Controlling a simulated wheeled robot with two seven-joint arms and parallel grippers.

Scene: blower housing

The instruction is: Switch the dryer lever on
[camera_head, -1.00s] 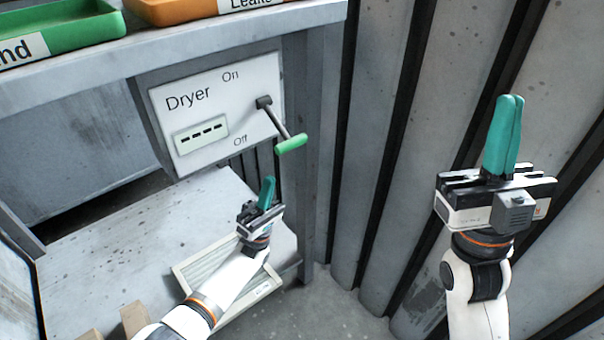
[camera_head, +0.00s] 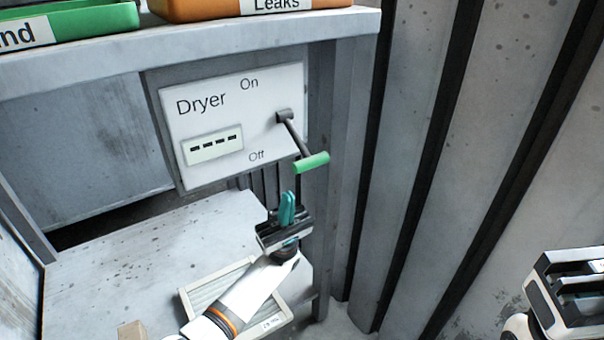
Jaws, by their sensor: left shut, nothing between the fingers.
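The dryer panel (camera_head: 205,118) is a white plate under the bench top, marked On at the top and Off at the bottom. Its dark lever (camera_head: 294,134) slants down to the right and ends in a green handle (camera_head: 312,162), near the Off side. My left gripper (camera_head: 287,208) is shut and empty, with teal fingers pointing up. It is just below and a little left of the green handle, with a gap in the picture. My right gripper (camera_head: 580,285) is only partly seen at the lower right edge, and its fingers cannot be made out.
A green tray (camera_head: 85,25) and an orange tray (camera_head: 190,9) stand on the bench top (camera_head: 110,62). Below is a lower shelf (camera_head: 130,265) and a pale slatted filter frame (camera_head: 272,322). A ribbed metal wall (camera_head: 425,150) rises at the right.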

